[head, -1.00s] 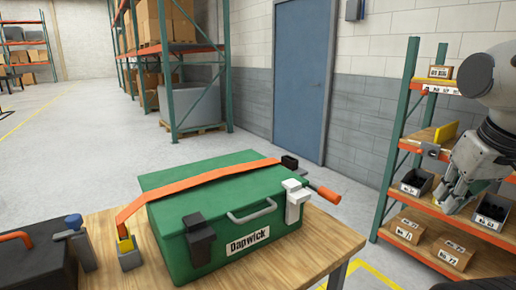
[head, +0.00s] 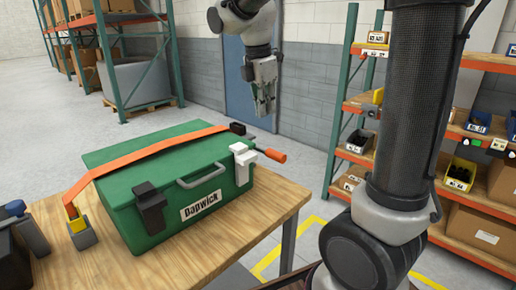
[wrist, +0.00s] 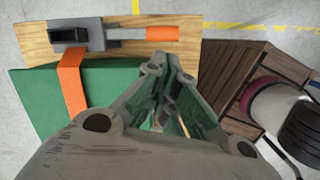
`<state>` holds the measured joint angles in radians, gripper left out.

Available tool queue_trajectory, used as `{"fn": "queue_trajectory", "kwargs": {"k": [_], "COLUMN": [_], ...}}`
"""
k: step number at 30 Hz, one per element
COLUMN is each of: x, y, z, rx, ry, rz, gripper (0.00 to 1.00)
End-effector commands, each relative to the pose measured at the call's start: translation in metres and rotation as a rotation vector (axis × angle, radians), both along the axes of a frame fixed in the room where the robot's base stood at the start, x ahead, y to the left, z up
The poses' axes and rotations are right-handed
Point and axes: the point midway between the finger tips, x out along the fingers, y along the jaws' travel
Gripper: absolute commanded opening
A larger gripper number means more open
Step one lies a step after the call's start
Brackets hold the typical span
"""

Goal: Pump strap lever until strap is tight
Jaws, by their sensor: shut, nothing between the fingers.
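A green case (head: 160,195) labelled "Dapwick" sits on the wooden table, with an orange strap (head: 150,153) laid over its lid. The strap's left end meets a yellow and grey anchor (head: 77,221). At its far right end is a black ratchet block (head: 238,129), and an orange lever handle (head: 275,156) sticks out to the right; the handle also shows in the wrist view (wrist: 162,33). The strap lies flat over the lid. My gripper (head: 265,112) is shut and empty, pointing down above and behind the handle, apart from it.
The table's (head: 265,205) right front is bare. A shelf rack (head: 345,120) with bins stands to the right, a blue door (head: 240,90) behind. A dark case and blue-knobbed clamp (head: 15,210) sit at the left edge.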

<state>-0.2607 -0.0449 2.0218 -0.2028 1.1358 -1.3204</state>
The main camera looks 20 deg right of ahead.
Motion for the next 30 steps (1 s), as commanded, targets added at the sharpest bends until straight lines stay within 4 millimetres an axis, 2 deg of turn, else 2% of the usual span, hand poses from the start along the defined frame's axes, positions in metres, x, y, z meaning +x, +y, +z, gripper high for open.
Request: {"fn": "queue_trajectory", "kwargs": {"k": [3,7,20,25,30], "x": [0.0,-0.002,-0.002,-0.001,0.001], "y": [-0.003,-0.004,-0.004,-0.008,-0.014], "z": [0.004,0.004,0.002,-0.015,-0.049], "rx": [-0.025,-0.035,-0.036,-0.038,-0.037], "ry": [0.033,0.055,0.061,0.064,0.065], "rz": [0.167,0.266,0.291,0.289,0.288], "gripper": [0.0,0.0,0.0,0.0,0.0]}}
